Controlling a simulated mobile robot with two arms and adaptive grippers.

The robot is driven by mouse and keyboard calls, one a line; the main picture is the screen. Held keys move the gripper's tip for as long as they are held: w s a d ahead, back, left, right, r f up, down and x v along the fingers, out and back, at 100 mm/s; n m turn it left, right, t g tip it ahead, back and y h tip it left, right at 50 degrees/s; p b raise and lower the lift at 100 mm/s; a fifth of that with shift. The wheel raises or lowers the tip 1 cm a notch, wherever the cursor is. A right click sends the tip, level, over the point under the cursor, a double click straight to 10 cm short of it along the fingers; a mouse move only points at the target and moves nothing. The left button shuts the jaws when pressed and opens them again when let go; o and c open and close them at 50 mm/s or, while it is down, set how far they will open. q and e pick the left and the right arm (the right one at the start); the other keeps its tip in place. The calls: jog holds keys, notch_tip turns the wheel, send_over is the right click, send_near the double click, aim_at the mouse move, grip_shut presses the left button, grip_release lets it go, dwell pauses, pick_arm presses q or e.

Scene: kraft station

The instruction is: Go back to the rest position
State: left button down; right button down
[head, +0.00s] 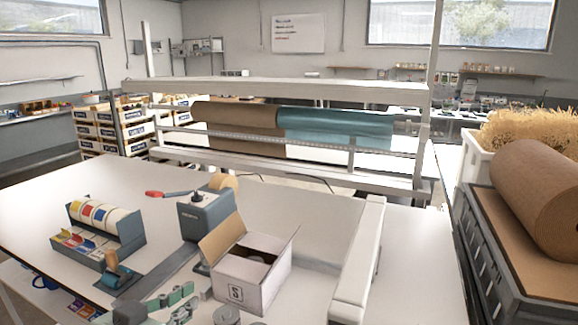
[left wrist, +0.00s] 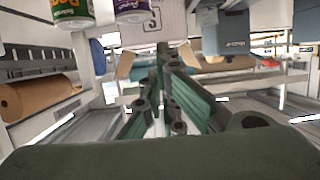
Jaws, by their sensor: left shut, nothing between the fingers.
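My left gripper (head: 186,291) is at the bottom of the head view, over the near part of the white table (head: 60,215), just left of an open cardboard box (head: 245,287). In the left wrist view its green fingers (left wrist: 168,52) come together at the tips, shut with nothing between them. My right gripper is in neither view.
A tape dispenser (head: 205,215) and a rack of coloured label rolls (head: 105,228) stand on the table. A white beam (head: 358,262) lies right of the box. A grey crate (head: 487,262) carries a brown paper roll (head: 535,195). Two cans, one green (left wrist: 72,12), show in the left wrist view.

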pick_arm(q)
jog(key=s+a+f+n+g+y, duration=0.1)
jog(key=s+f+g+y, duration=0.15)
jog(key=s+f, duration=0.45)
jog(key=s+a+f+n+g+y, duration=0.1)
jog(key=s+f+g, duration=0.2)
jog(key=f, duration=0.9)
jog(key=s+f+g, duration=0.4)
jog(key=s+f, duration=0.5)
jog(key=s, duration=0.4)
jog(key=s+f+g, duration=0.1)
jog(key=s+f, duration=0.1)
jog(key=f, duration=1.3)
jog(key=s+f+g, duration=0.1)
jog(key=s+f, duration=0.2)
jog(key=f, duration=1.3)
jog(key=s+a+f+g+y, duration=0.1)
jog(key=s+a+f, duration=0.2)
jog(key=s+f, duration=0.8)
jog(key=s, duration=0.3)
jog(key=shift+s+f, duration=0.15)
jog(key=shift+f, duration=0.1)
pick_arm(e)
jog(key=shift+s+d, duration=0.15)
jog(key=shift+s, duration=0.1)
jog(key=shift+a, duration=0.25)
